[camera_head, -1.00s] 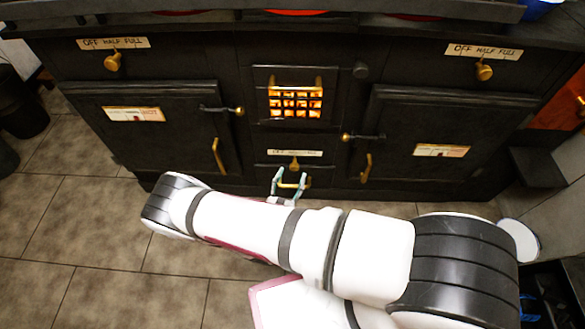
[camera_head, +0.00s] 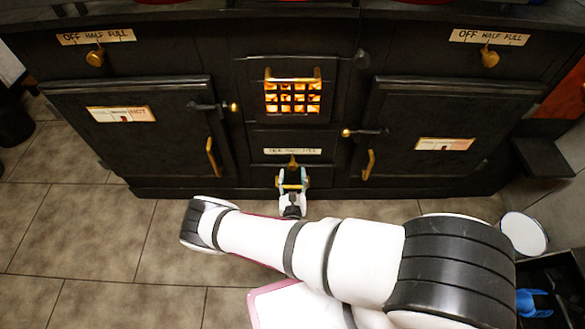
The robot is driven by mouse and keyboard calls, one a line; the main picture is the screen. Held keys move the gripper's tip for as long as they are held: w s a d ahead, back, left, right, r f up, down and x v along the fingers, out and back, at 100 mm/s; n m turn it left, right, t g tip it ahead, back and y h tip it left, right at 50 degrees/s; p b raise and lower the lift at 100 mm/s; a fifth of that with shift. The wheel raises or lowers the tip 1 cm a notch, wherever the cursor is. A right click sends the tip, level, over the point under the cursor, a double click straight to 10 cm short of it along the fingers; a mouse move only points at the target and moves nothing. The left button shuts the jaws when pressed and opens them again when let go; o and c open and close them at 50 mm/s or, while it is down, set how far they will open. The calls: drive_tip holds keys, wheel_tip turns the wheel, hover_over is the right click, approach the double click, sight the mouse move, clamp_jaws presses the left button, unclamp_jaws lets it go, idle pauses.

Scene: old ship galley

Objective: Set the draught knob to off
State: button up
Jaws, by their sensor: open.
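A small brass knob (camera_head: 293,164) sits low in the middle of the black stove, under the fire grate. Above it is a pale label strip (camera_head: 292,151), too small here to read clearly. The knob's narrow tip points up at about the strip's middle. My gripper (camera_head: 292,176) is open just below and in front of this knob, its fingers on either side of a brass drawer handle (camera_head: 292,186). I cannot tell whether the fingers touch anything. Two larger brass knobs, at upper left (camera_head: 95,58) and upper right (camera_head: 489,58), sit under OFF HALF FULL labels.
The glowing grate (camera_head: 292,97) is above the small knob. The left oven door (camera_head: 130,140) and right oven door (camera_head: 430,120) are shut, with brass handles (camera_head: 212,158) (camera_head: 368,165) jutting out. The tiled floor (camera_head: 80,230) is clear at left.

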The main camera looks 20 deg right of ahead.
sight(292, 169)
drive_tip(key=shift+b+x, duration=0.5)
drive_tip(key=shift+x, duration=1.8)
clamp_jaws()
